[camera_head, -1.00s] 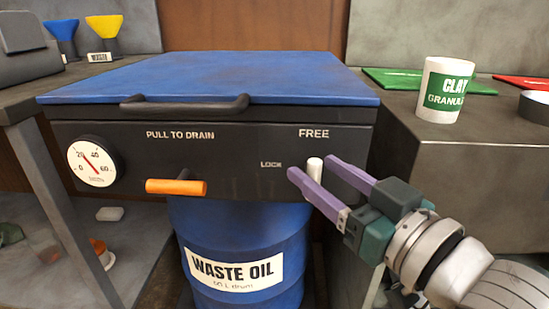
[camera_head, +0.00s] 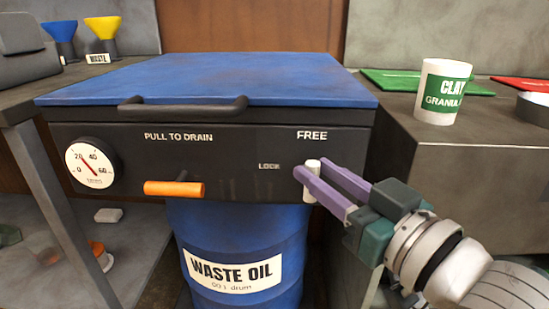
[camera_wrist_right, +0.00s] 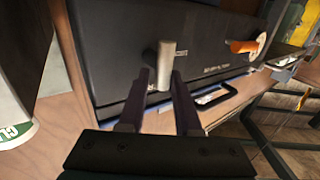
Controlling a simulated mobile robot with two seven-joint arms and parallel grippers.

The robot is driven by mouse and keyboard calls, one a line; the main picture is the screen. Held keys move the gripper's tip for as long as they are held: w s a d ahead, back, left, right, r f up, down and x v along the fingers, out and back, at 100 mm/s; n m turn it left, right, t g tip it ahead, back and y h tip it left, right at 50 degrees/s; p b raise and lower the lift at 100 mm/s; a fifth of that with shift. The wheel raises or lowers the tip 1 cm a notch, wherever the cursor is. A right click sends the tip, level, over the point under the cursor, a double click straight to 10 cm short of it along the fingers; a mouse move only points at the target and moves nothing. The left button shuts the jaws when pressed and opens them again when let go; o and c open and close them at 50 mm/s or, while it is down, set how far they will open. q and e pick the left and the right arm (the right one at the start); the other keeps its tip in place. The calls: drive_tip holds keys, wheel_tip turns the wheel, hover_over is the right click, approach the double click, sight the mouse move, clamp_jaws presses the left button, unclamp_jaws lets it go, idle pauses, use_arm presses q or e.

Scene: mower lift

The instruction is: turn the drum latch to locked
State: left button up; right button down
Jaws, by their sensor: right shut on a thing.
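The drum latch (camera_head: 313,164) is a pale, upright, rounded handle on the black front panel (camera_head: 230,180) of the waste oil unit. The word FREE (camera_head: 312,135) is printed above it and the word LOCK (camera_head: 269,167) to its left. My right gripper (camera_head: 310,174) is shut on the latch, with one purple finger on each side. In the right wrist view the latch (camera_wrist_right: 166,58) stands between the fingertips (camera_wrist_right: 161,82), its upper part clear of them. The fingers hide part of the latch in the head view. My left gripper is not in view.
An orange pull handle (camera_head: 174,189) and a round gauge (camera_head: 91,165) are on the panel's left side. A blue lid (camera_head: 210,78) with a black bar handle (camera_head: 184,106) is above. The blue drum (camera_head: 240,225) is below. A clay granules cup (camera_head: 437,100) stands on the right bench.

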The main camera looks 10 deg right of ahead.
drive_tip(key=shift+a+r+p, duration=0.1)
drive_tip(key=shift+p, duration=0.45)
drive_tip(key=n+g+h+p, duration=0.2)
drive_tip(key=n+p, duration=0.1)
drive_tip(key=a+n+g+h+p, duration=0.1)
drive_tip(key=n+g+h+p, duration=0.1)
drive_tip(key=n+h+p, duration=0.1)
drive_tip(key=a+n+g+h+p, duration=0.1)
drive_tip(key=n+g+h+p, duration=0.1)
drive_tip(key=n+p, duration=0.2)
drive_tip(key=shift+w+a+f+h+p, duration=0.15)
drive_tip(key=shift+w+f+h+p, duration=0.2)
drive_tip(key=shift+p, duration=0.35)
drive_tip(key=shift+n+h, duration=0.45)
drive_tip(key=shift+n, duration=0.05)
